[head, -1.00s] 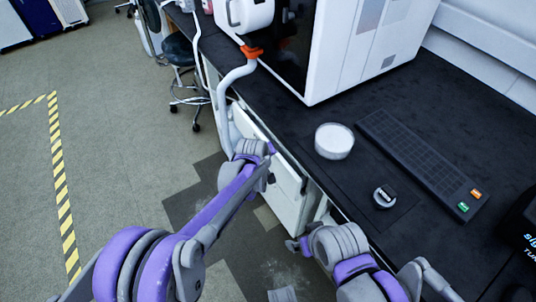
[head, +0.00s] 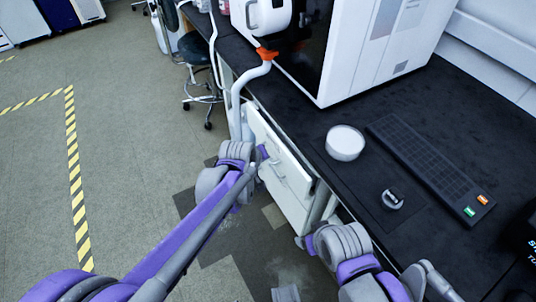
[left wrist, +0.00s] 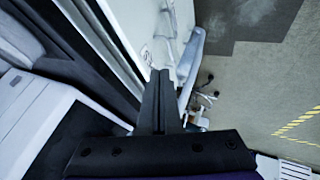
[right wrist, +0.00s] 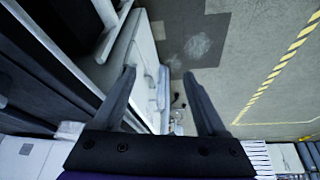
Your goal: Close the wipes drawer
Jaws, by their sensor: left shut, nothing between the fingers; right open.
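White drawer fronts (head: 285,180) with a handle show under the bench's front edge in the head view. The panel stands out from the cabinet, but I cannot tell how far or which drawer holds wipes. My left gripper (head: 263,153) is shut and empty, close in front of the panel's upper part. In the left wrist view its closed fingers (left wrist: 159,82) point along the white front (left wrist: 150,35); contact is unclear. My right gripper (head: 302,242) is low, near the panel's right side. In the right wrist view its fingers (right wrist: 160,85) are apart with nothing between them.
The black bench top (head: 330,115) carries a white machine (head: 375,50), a round white-topped dish (head: 345,142), a small grey-black object (head: 392,198) and a dark flat rack (head: 430,165). A stool (head: 200,75) stands beyond. The floor to the left is clear.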

